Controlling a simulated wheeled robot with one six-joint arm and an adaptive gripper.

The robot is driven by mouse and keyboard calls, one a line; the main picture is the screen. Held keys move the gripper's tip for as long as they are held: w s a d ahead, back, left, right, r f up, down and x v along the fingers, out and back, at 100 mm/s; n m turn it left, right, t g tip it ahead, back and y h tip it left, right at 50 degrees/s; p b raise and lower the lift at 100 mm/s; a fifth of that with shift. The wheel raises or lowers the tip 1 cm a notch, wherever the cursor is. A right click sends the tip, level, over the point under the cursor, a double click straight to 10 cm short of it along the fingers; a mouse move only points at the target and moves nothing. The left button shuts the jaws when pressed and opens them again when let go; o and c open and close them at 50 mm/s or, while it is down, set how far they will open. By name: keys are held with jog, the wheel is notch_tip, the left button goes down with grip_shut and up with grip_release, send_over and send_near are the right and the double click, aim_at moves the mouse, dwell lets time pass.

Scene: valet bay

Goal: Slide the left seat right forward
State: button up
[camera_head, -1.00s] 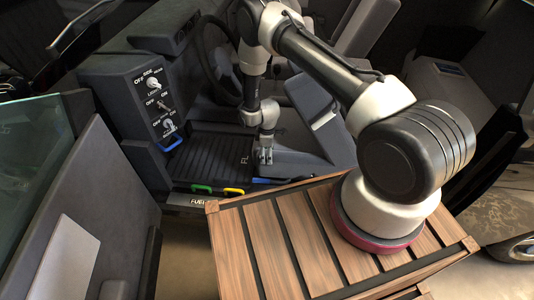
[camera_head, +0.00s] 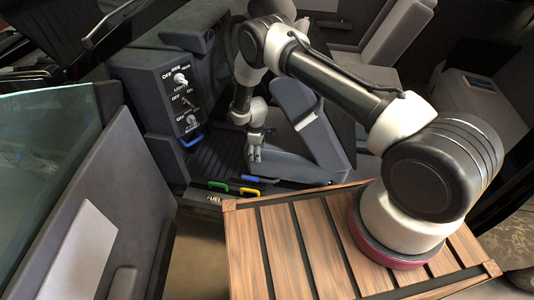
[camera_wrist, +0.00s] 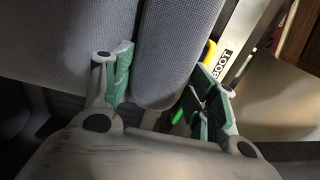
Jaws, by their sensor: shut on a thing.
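The left front seat (camera_head: 322,142) is dark grey and stands in the footwell behind the switch panel, beyond my wooden deck. Its cushion reaches forward over the ribbed floor mat (camera_head: 208,162). My gripper (camera_head: 254,158) is low at the cushion's front end. In the wrist view my gripper (camera_wrist: 163,88) has one green-padded finger on each side of a rounded grey cushion part (camera_wrist: 172,45), closed on it. The inner contact faces are partly hidden by the cushion.
The switch panel (camera_head: 178,95) stands left of my gripper, close to my arm. Blue, green and yellow handles (camera_head: 232,190) line the sill. The open door (camera_head: 95,200) is at the left. The rear seat (camera_head: 395,40) is at upper right.

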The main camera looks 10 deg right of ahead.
jog(key=o, duration=1.4)
jog(key=shift+r, duration=0.1)
notch_tip(320, 180, up, 12)
jog(key=shift+f, duration=0.1)
jog(key=shift+d, duration=0.1)
